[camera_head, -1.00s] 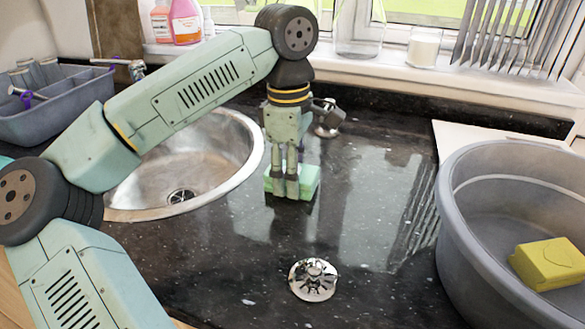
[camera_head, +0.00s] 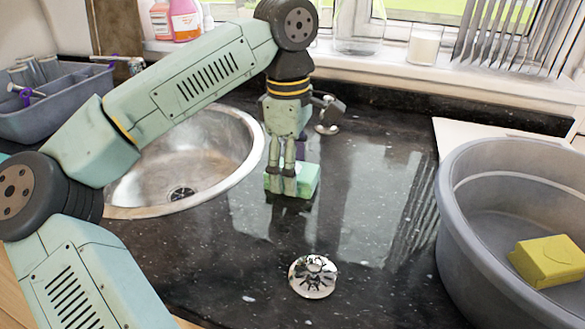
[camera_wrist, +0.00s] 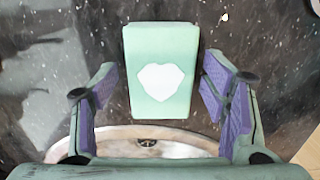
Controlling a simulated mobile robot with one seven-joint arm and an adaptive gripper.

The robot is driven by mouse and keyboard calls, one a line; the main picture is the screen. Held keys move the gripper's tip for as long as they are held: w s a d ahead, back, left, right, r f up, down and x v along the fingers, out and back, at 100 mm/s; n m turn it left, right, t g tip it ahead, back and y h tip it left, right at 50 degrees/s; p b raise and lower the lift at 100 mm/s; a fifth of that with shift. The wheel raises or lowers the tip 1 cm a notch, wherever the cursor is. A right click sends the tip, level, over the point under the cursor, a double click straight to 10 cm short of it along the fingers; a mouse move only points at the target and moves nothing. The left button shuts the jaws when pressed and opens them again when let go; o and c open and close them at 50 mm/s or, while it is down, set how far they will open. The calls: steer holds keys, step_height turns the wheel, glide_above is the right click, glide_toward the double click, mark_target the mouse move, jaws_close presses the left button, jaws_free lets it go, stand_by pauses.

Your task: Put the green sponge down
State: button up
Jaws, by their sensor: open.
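The green sponge (camera_head: 308,181) lies on the dark granite counter just right of the round sink. In the wrist view the sponge (camera_wrist: 161,75) shows a pale heart-shaped mark on its top. My gripper (camera_head: 283,185) points down over the sponge from above. In the wrist view my gripper (camera_wrist: 163,95) is open, with one purple-padded finger on each side of the sponge and a gap on both sides. In the head view the fingers hide part of the sponge.
A round metal sink (camera_head: 200,150) lies left of the sponge. A chrome strainer (camera_head: 313,276) sits on the counter in front. A grey tub (camera_head: 455,215) with a yellow sponge (camera_head: 547,261) stands at right. The granite between sponge and tub is clear.

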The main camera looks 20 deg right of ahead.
step_height(320, 180, up, 12)
steer(key=shift+w+a+f, duration=0.15)
steer(key=shift+w+f, duration=0.05)
steer(key=shift+f, duration=0.05)
stand_by(0.3)
